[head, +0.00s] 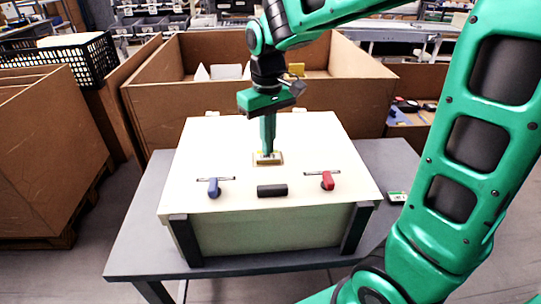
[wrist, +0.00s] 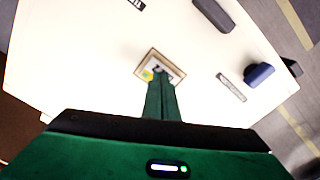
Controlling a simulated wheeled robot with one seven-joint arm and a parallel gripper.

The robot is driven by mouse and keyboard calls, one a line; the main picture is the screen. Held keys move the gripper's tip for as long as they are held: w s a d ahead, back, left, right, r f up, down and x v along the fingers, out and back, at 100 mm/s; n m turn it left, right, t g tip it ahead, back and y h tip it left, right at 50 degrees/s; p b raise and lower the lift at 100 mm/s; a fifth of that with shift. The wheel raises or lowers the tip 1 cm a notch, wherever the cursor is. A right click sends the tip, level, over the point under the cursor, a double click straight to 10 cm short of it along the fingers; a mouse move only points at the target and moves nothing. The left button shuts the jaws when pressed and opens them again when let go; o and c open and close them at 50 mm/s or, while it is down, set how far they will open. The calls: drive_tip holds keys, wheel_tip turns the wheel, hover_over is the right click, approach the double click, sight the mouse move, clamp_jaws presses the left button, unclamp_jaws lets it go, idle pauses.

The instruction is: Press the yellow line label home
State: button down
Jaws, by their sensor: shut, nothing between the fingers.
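The label (wrist: 149,73) is a small piece with yellow on it, inside a shallow beige frame (head: 280,160) on top of a cream box (head: 220,140). The frame also shows in the wrist view (wrist: 177,67). My gripper (head: 267,152) is shut and empty, pointing down with its tips at the frame. In the wrist view the closed fingers (wrist: 163,85) cover the lower part of the frame and part of the label. I cannot tell whether the tips touch the label or how deep it sits.
On the box top are a blue handle (head: 213,187), a black grip (head: 272,190) and a red handle (head: 327,181). Dark brackets (head: 186,240) hold the box's front corners. The box stands on a grey table (head: 135,235). A large cardboard bin (head: 160,105) is behind.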

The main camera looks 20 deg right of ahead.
drive_tip(key=shift+r, duration=2.4)
